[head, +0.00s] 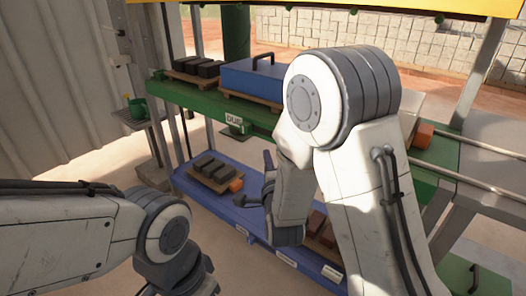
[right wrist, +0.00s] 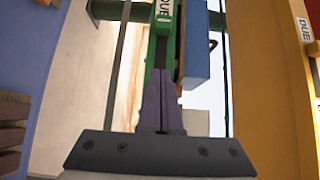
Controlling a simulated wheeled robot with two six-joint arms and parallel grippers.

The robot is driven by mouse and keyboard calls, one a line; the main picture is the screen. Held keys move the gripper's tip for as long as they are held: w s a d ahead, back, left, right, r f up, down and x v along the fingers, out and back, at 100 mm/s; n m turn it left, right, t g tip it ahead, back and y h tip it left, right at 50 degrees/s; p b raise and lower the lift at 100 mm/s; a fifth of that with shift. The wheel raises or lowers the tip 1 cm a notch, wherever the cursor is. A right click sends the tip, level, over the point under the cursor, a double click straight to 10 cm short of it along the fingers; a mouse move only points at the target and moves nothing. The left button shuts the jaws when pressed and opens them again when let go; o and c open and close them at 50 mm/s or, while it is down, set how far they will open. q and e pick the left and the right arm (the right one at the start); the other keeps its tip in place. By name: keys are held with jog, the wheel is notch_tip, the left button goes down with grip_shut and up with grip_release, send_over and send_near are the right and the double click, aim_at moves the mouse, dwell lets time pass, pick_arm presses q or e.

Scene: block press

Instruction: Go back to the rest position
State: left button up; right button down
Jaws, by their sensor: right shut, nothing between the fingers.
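My right arm reaches across the middle of the head view. My right gripper (head: 242,201) is in front of the blue lower shelf, partly hidden by my own arm. In the right wrist view its two fingers (right wrist: 163,105) are together and empty. My left arm comes in from the left, bent down at the bottom edge.
A green bench (head: 186,97) carries dark bricks on a pallet and a blue box (head: 253,78) with a handle. Grey posts and rails stand around.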

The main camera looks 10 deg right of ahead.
jog(key=s+a+f+n+g+y, duration=0.5)
jog(key=s+a+n+g, duration=0.5)
jog(key=s+a+n, duration=0.3)
jog(key=s+d+r+n+g+h, duration=0.1)
jog(key=s+d+n+g+h, duration=0.2)
jog(key=s+n, duration=0.55)
jog(key=s+d+n+g, duration=0.3)
jog(key=s+n+g, duration=0.2)
jog(key=s, duration=0.7)
notch_tip(320, 180, up, 32)
jog(key=p, duration=3.2)
jog(key=shift+w+f+m, duration=0.15)
jog(key=shift+w+m, duration=0.1)
jog(key=shift+m, duration=0.1)
jog(key=shift+a, duration=0.1)
